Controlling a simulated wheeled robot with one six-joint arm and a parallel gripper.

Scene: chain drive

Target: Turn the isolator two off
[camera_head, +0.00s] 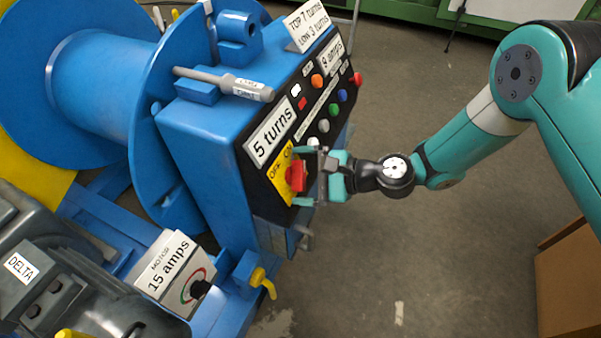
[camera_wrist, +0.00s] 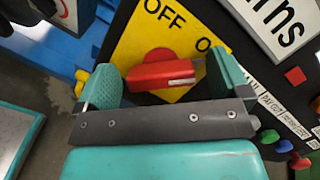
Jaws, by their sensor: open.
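The isolator is a red rotary handle (camera_head: 296,176) on a yellow plate (camera_head: 281,176) marked OFF and ON, low on the black front panel of the blue cabinet. In the wrist view the red handle (camera_wrist: 162,75) lies between the two teal finger pads, with the yellow plate (camera_wrist: 150,38) and the word OFF behind it. My gripper (camera_head: 312,176) is open in front of the handle, one finger on each side. I cannot tell whether a pad touches the handle. The lettering right of OFF is partly hidden by the right finger.
Several coloured buttons (camera_head: 323,125) sit on the panel above the isolator. A "5 turns" label (camera_head: 271,132) is beside the plate. A motor box (camera_head: 172,268) marked 15 amps and a yellow lever (camera_head: 263,281) are lower left. The floor at right is mostly clear.

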